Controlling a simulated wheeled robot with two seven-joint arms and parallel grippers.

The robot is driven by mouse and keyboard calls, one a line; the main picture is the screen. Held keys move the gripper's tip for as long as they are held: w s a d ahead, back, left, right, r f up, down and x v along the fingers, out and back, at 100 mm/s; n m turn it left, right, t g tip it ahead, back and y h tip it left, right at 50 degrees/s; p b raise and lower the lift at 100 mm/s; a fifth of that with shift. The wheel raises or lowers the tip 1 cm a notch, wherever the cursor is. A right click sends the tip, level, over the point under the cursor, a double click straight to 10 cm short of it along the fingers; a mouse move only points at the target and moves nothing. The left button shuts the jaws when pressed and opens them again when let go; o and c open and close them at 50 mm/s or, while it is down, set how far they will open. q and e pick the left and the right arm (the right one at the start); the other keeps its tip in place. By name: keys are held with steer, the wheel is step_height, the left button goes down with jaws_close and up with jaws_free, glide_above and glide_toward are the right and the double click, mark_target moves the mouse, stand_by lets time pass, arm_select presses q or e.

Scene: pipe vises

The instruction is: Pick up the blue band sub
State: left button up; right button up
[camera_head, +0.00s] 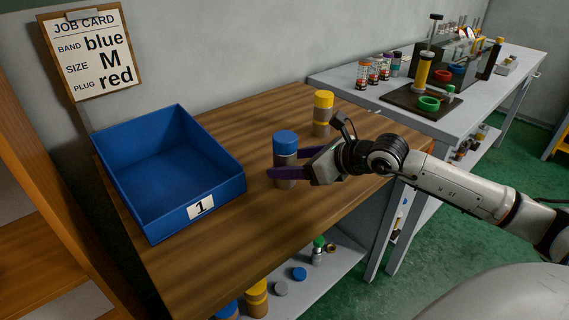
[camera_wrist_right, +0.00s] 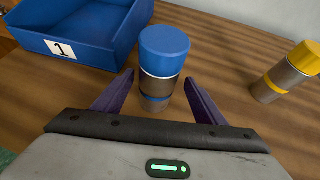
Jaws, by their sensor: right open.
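The blue band sub (camera_head: 285,143) stands upright on the wooden bench, a grey-brown cylinder with a blue top and a blue band lower down. It also shows in the right wrist view (camera_wrist_right: 163,62). My right gripper (camera_head: 278,162) is open, with its two purple fingers on either side of the sub's body. In the wrist view the fingers (camera_wrist_right: 158,92) flank the sub, with a visible gap on the right; whether the left finger touches it I cannot tell. The sub's far side is hidden. My left gripper is not in view.
A blue bin (camera_head: 200,196) labelled 1 stands left of the sub. A yellow-topped sub (camera_head: 322,112) stands behind it. A job card (camera_head: 88,52) on the wall reads blue, M, red. A grey table (camera_head: 390,98) at the back right carries a vise and small parts.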

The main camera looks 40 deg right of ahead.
steer(key=shift+p+x, duration=0.35)
steer(key=shift+x, duration=2.5)
steer(key=shift+s+a+f, duration=0.1)
steer(key=shift+a+f, duration=0.05)
steer(key=c, duration=1.6)
steer(key=shift+r, duration=0.25)
